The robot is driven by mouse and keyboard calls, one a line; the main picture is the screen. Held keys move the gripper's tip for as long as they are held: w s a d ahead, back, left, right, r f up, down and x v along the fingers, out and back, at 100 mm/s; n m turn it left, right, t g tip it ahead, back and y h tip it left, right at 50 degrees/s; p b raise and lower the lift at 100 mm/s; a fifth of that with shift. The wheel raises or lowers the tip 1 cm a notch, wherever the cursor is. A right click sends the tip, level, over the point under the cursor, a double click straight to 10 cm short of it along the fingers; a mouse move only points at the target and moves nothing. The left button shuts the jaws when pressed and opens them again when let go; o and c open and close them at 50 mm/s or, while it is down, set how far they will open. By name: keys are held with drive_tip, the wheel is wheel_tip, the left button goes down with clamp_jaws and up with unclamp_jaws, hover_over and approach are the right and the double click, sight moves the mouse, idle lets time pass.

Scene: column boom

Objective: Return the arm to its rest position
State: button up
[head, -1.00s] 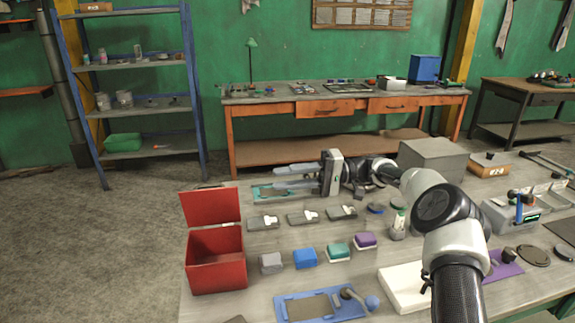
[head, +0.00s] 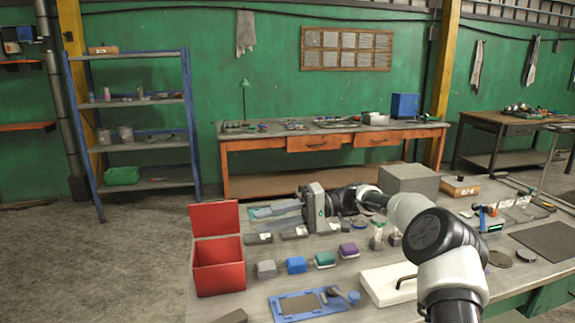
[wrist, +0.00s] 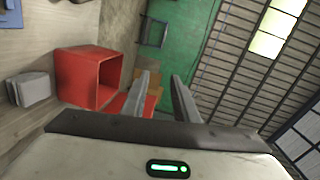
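My gripper (head: 272,213) reaches out to the left over the back part of the near table, level and above the surface. In the wrist view my gripper (wrist: 160,85) shows two grey fingers standing apart with nothing between them, so it is open and empty. My arm folds from the lower right of the head view toward the gripper. A red open-lidded box (head: 219,265) stands at the table's left edge; it also shows in the wrist view (wrist: 90,78), left of the fingers.
Grey, blue, green and purple blocks (head: 296,264) stand in a row below the gripper. A blue-framed tray (head: 280,308) lies in front. A grey box (head: 408,180) stands at the back right. The floor left of the table is open.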

drive_tip(key=s+a+r+t+h, duration=0.1)
drive_tip(key=s+r+t+h, duration=0.1)
drive_tip(key=s+h, duration=0.75)
drive_tip(key=s+d+r+m+t+h, duration=0.1)
drive_tip(key=s+d+m+t+h, duration=0.2)
drive_tip(key=s+d, duration=0.8)
drive_tip(key=s+d+r+m+t+h, duration=0.1)
drive_tip(key=s+d+t+h, duration=0.35)
drive_tip(key=s+d, duration=0.6)
drive_tip(key=s+a+r+y+p, duration=0.1)
drive_tip(key=s+r+p, duration=0.2)
drive_tip(key=r+p, duration=1)
drive_tip(key=shift+s+a+t, duration=0.25)
drive_tip(key=shift+a+t, duration=0.1)
drive_tip(key=shift+a, duration=0.05)
drive_tip(key=shift+d, duration=0.1)
